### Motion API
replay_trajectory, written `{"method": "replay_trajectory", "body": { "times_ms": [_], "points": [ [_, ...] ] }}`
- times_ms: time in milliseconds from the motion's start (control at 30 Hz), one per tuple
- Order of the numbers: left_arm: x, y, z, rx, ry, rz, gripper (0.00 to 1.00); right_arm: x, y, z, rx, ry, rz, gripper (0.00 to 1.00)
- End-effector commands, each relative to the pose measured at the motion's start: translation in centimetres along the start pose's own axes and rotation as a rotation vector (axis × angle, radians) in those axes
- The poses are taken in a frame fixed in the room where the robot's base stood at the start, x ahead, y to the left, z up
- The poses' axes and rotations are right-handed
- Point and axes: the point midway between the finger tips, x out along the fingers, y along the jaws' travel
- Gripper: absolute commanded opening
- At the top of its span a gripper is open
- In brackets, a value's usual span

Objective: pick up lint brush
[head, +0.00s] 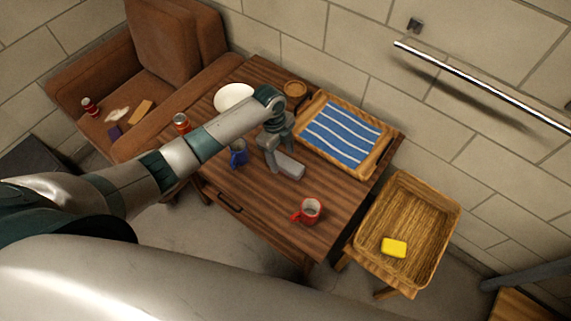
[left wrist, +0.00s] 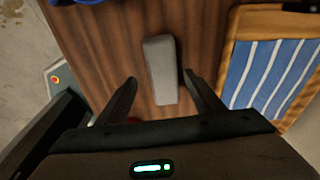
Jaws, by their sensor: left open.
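The lint brush appears as a plain grey block (head: 291,168) lying on the wooden table (head: 255,195), near the middle. In the left wrist view the grey block (left wrist: 160,62) lies lengthwise, with its near end between my fingers. My left gripper (head: 277,156) is over the table at the block, pointing down. In the left wrist view the left gripper (left wrist: 160,80) is open, with one finger on each side of the block and gaps visible on both sides. I cannot tell how high the fingertips are above the table. My right gripper is not in view.
A blue mug (head: 238,155) stands left of the gripper, a red mug (head: 309,211) in front. A tray with a striped blue cloth (head: 340,135) lies behind right. A white bowl (head: 233,97) and a can (head: 182,123) are further left. A basket (head: 440,215) holds a yellow sponge (head: 394,248).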

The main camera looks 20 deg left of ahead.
Motion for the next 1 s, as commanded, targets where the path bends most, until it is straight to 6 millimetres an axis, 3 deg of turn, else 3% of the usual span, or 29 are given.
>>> {"method": "replay_trajectory", "body": {
  "times_ms": [433, 967, 1000],
  "points": [
    [4.2, -0.6, -0.4, -0.001, 0.001, 0.001, 0.61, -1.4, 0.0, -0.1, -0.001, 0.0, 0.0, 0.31],
    [4.5, -0.6, -0.4, 0.0, 0.0, 0.0, 0.61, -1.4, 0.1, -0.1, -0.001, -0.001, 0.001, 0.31],
    [4.5, -0.6, -0.4, 0.0, 0.0, 0.0, 0.56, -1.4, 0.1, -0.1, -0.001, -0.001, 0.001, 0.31]
  ]
}}
